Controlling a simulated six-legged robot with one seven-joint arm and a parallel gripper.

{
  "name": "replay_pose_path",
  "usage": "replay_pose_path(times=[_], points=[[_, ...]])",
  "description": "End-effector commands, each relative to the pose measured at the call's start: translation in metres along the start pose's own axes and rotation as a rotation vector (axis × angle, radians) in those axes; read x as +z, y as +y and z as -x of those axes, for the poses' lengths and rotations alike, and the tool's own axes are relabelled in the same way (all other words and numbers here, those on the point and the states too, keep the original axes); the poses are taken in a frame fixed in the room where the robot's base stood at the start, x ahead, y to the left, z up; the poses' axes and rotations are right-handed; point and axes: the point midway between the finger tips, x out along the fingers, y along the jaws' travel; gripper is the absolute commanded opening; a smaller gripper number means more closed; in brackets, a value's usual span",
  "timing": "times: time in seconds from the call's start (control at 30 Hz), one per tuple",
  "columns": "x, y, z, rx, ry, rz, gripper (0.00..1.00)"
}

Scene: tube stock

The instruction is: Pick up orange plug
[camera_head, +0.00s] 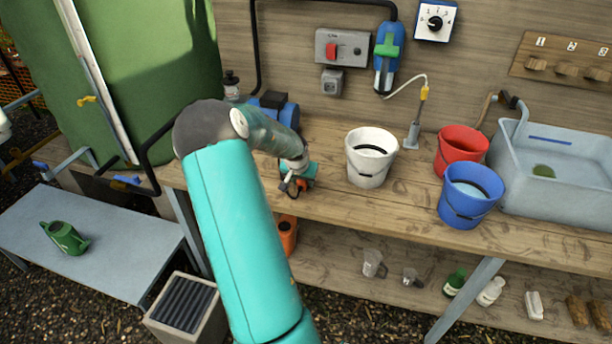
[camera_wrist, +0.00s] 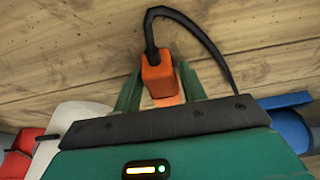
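The orange plug (camera_wrist: 157,72) shows in the wrist view with a black cord arching up from its top and away to the right. My gripper (camera_wrist: 160,78) has its two green fingers on either side of the plug. The left finger looks very close to or against it, and only a narrow space shows at the right finger. I cannot tell whether the fingers press on it. In the head view my gripper (camera_head: 296,184) is low at the workbench (camera_head: 345,205) near its front edge. There the plug is not clearly made out.
A white bucket (camera_head: 370,165) stands just right of my gripper. A blue pump (camera_head: 274,108) is behind it. Red (camera_head: 461,150) and blue (camera_head: 469,195) buckets and a grey sink (camera_head: 555,185) are further right. An orange container (camera_head: 287,232) is below the bench top.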

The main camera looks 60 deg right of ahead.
Motion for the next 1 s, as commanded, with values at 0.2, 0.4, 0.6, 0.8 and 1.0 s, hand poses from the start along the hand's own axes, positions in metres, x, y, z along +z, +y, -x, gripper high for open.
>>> replay_pose_path(times=[0.2,0.4,0.6,0.8,1.0], points=[[0.0,0.0,0.0,0.0,0.001,0.0,0.04],[0.0,0.0,0.001,0.0,0.001,0.0,0.04],[-0.004,-0.001,0.008,-0.001,0.002,0.001,0.04],[-0.013,-0.003,0.034,-0.003,0.004,0.002,0.04],[-0.004,-0.032,0.084,-0.007,0.004,0.006,0.04]])
